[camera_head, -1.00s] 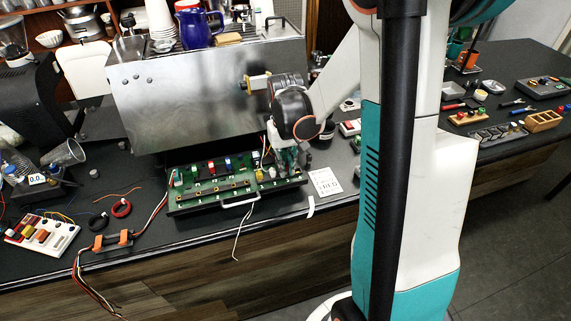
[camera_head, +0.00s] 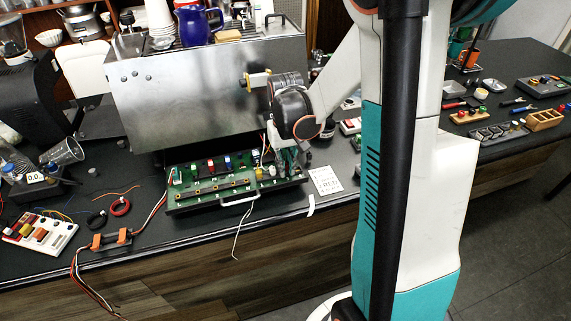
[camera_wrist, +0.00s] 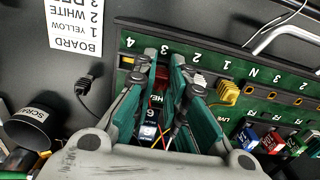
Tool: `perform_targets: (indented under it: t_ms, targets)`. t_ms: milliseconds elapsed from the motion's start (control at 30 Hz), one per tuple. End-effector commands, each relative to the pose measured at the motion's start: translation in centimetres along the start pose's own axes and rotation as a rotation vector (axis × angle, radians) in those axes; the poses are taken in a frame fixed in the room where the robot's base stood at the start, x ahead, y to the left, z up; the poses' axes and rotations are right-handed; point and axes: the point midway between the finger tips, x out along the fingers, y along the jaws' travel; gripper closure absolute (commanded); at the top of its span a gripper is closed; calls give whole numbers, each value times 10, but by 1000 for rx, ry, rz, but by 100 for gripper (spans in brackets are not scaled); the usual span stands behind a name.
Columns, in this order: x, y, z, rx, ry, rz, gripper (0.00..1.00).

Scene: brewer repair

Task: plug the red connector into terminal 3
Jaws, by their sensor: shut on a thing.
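The green terminal board (camera_head: 205,187) lies in the open tray under the steel machine. In the wrist view its edge carries labels 4, 3, 2, 1 and N, and terminal 3 (camera_wrist: 160,48) lies just beyond my fingertips. A yellow connector (camera_wrist: 228,93) sits at terminal 1. A pale ridged piece, perhaps a white connector, shows near terminal 2.
The printed card (camera_head: 326,181) lies right of the board; it reads 1 yellow, 2 white (camera_wrist: 77,20). A black cable (camera_wrist: 84,86) lies beside the board. Blue, red and green plugs (camera_wrist: 271,141) stand on the board's right in the wrist view. The tray's handle (camera_head: 239,200) faces front.

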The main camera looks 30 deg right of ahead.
Motion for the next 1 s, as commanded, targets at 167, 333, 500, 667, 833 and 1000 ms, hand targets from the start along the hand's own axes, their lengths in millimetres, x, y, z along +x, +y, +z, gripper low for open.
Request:
perform_targets:
  t_ms: [167,333,500,667,833,1000]
  targets:
    - [0,0,0,0,0,0,100]
    - [0,0,0,0,0,0,100]
    - [1,0,0,0,0,0,100]
    - [2,0,0,0,0,0,100]
    - [1,0,0,0,0,0,100]
    - [1,0,0,0,0,0,67]
